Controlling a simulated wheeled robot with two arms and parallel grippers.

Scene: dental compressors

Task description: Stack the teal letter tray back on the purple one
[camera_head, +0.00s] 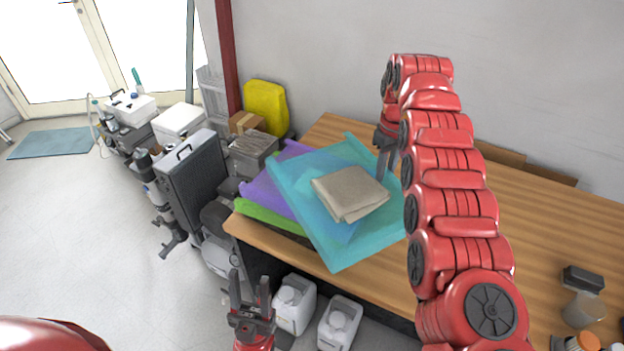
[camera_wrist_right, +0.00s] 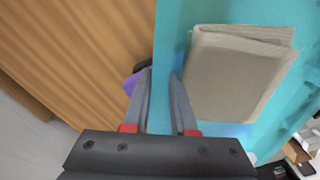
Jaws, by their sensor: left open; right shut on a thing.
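The teal letter tray (camera_head: 290,185) lies tilted and turned over the purple tray (camera_head: 266,193) on the wooden table, with a folded beige cloth (camera_head: 350,193) in it. The purple tray shows at its left, above a green tray (camera_head: 270,217). My right gripper (camera_head: 384,172) is at the teal tray's far right edge, shut on its wall; in the right wrist view the fingers (camera_wrist_right: 160,85) straddle the teal edge (camera_wrist_right: 172,30) beside the cloth (camera_wrist_right: 235,75). My left gripper (camera_head: 250,296) is open and empty, low in front of the table's left end.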

